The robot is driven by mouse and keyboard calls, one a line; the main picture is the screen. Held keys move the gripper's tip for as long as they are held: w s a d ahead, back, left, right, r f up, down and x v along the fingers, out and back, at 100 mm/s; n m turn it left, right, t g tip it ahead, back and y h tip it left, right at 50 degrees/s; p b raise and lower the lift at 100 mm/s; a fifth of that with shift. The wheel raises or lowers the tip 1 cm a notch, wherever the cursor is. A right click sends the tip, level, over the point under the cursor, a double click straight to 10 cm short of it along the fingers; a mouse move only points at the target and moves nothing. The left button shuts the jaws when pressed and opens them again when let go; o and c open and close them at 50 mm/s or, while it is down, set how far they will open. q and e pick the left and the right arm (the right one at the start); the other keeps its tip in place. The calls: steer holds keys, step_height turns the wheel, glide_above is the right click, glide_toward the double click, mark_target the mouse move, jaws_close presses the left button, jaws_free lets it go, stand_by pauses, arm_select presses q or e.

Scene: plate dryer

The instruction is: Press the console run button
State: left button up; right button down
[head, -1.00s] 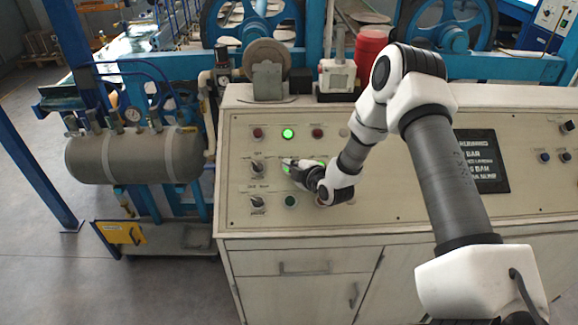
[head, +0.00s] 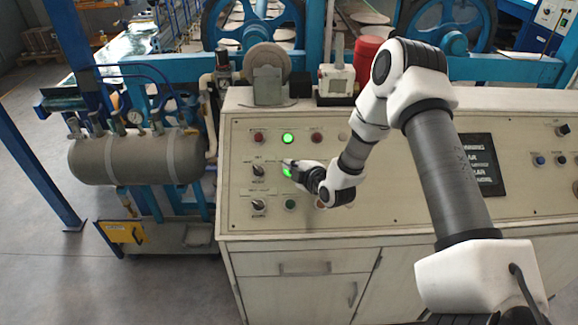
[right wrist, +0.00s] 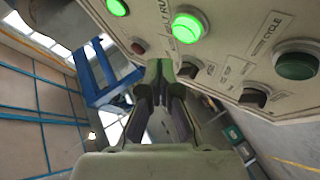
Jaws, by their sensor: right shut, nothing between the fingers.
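The run button (head: 287,172) is a green button glowing on the console's sloped panel (head: 240,215), partly hidden by my right gripper in the head view. In the right wrist view the lit green button (right wrist: 187,27) shows in full in a pale ring, with part of a label beside it. My right gripper (head: 291,166) is shut and empty, its tips close by the button. In the right wrist view the fingertips (right wrist: 160,68) appear below and left of the lit button, apart from it. My left gripper is not in view.
A lit green lamp (head: 288,138) sits between two red ones (head: 258,137) (head: 317,137). Selector switches (head: 258,171) (head: 258,205) and an unlit green button (head: 291,204) are close to my gripper. A dark text display (head: 481,165) is on the right. A grey tank (head: 135,158) stands left.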

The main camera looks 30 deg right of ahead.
steer(key=r+p, duration=0.1)
steer(key=s+r+p, duration=0.1)
steer(key=shift+s+a+r, duration=0.2)
steer(key=shift+a+r, duration=0.15)
steer(key=shift+a, duration=0.05)
stand_by(0.6)
